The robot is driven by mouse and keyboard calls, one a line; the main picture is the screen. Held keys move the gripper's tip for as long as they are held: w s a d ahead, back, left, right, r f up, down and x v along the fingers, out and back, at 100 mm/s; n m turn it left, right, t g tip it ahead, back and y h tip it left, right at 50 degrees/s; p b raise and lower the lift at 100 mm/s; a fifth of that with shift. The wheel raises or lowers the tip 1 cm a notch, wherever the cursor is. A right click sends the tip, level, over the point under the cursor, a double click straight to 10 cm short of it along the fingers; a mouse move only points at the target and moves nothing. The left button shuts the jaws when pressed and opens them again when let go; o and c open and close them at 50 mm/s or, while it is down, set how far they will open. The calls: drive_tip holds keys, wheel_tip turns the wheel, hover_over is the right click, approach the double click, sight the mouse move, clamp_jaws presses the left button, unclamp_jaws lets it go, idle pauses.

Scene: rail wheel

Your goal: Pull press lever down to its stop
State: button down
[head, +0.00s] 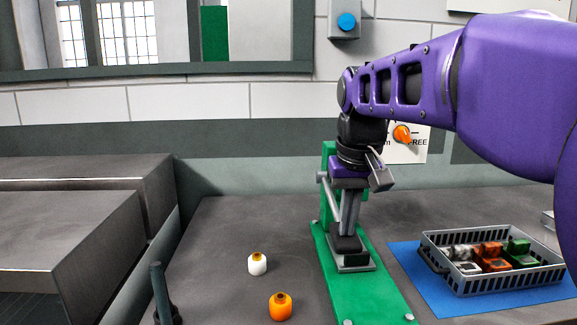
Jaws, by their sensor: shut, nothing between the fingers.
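The press stands on a green base plate (360,285), with a green column (328,158) partly hidden behind my wrist. A light grey rod (331,200), which looks like the press lever, slants down just left of my gripper; its far end is hidden. My gripper (347,228) points down in front of the column, shut and empty, over a dark and grey block (352,263) on the plate. Its grey fingers overlap the press parts in view, so I cannot tell whether they touch the lever.
A grey crate (510,284) with several coloured parts sits on a blue mat (428,287) at right. A dark post (161,292) rises at front left.

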drive_tip(key=shift+f, duration=0.25)
drive_tip(key=shift+s+x, duration=0.25)
drive_tip(key=shift+x, duration=0.9)
drive_tip(key=shift+f, duration=0.15)
drive_tip(key=shift+w+r+p, duration=0.2)
drive_tip(key=shift+r+p, duration=1.5)
drive_tip(key=shift+r, duration=0.4)
drive_tip(key=shift+r+p, duration=0.25)
drive_tip(key=shift+p, duration=0.05)
drive_tip(key=p+v, duration=0.3)
drive_tip(key=shift+w+r, duration=0.15)
drive_tip(key=shift+w, duration=0.15)
